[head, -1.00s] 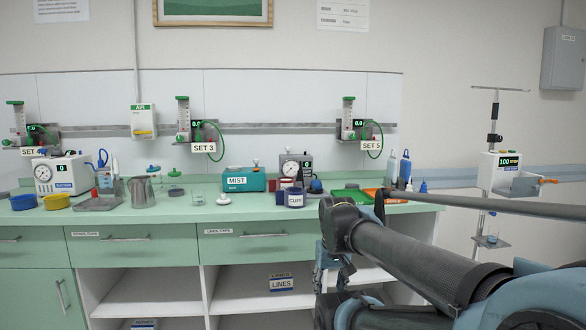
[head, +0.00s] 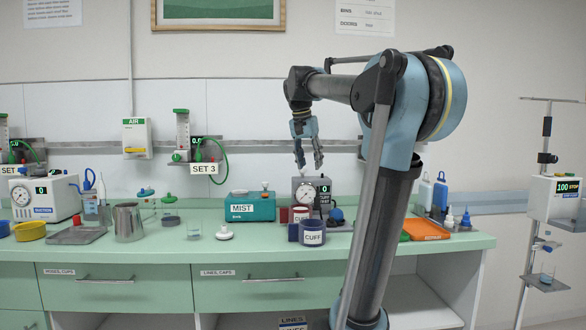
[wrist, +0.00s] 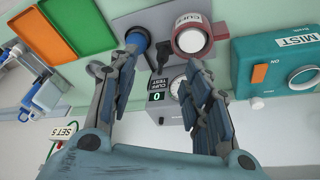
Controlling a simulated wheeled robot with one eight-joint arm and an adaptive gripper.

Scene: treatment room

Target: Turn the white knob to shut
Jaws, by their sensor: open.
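A round white knob (wrist: 303,76) shows on the teal MIST box (wrist: 268,48) in the wrist view. The box also stands on the counter in the head view (head: 262,211), left of the gauge box. My gripper (head: 310,166) points down, open and empty, above the grey gauge box (head: 303,187). In the wrist view the fingers (wrist: 163,62) are spread, with the gauge box (wrist: 157,98) seen between them. The MIST box lies to the right of the fingers there, apart from them. I cannot tell the knob's setting.
An orange tray (head: 426,229) lies to the right. A small white-topped piece (head: 224,233) sits on the counter (head: 200,255), whose front strip is mostly clear.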

